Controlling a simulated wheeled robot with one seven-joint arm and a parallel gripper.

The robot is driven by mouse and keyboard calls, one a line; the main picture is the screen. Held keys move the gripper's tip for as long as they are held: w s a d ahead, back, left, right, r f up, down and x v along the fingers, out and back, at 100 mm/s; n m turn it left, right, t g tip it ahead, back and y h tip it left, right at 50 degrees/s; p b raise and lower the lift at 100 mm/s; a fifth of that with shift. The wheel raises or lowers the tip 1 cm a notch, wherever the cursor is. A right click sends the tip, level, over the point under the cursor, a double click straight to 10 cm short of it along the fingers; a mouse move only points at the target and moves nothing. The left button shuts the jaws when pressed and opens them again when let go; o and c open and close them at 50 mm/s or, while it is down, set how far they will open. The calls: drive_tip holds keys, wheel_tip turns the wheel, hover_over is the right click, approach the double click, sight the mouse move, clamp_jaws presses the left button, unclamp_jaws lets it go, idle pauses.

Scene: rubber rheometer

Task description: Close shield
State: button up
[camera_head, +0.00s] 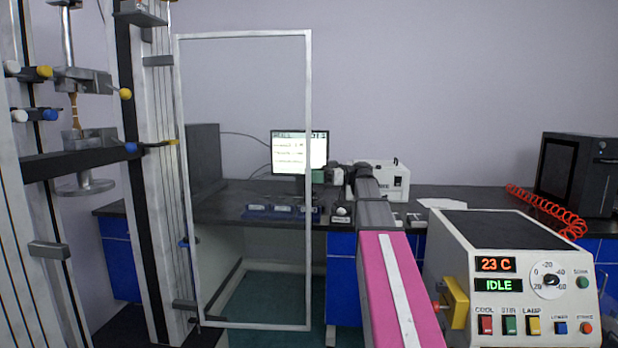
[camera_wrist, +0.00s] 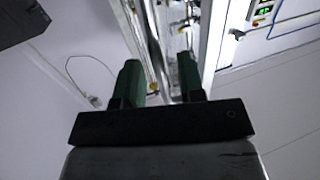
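The shield (camera_head: 309,130) is a clear panel in a thin white frame. In the head view it stands swung out to the right of the tall testing machine (camera_head: 130,170), with its left edge beside the machine's column. My gripper (camera_wrist: 160,82) shows in the wrist view with two dark green fingers spread apart, nothing clearly held between them. Metal rails and pale bars of the machine show beyond the fingers. In the head view my arm reaches forward to the right of the shield's free edge, and the fingertips are hard to make out there.
A control box (camera_head: 515,280) reading 23 C and IDLE stands at the lower right. Behind are a dark bench, a monitor (camera_head: 300,152), a white box (camera_head: 385,182) and a black device (camera_head: 578,175) with a red coiled hose (camera_head: 545,205).

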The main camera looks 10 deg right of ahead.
drive_tip(key=shift+a, duration=0.85)
drive_tip(key=shift+c, duration=0.3)
clamp_jaws()
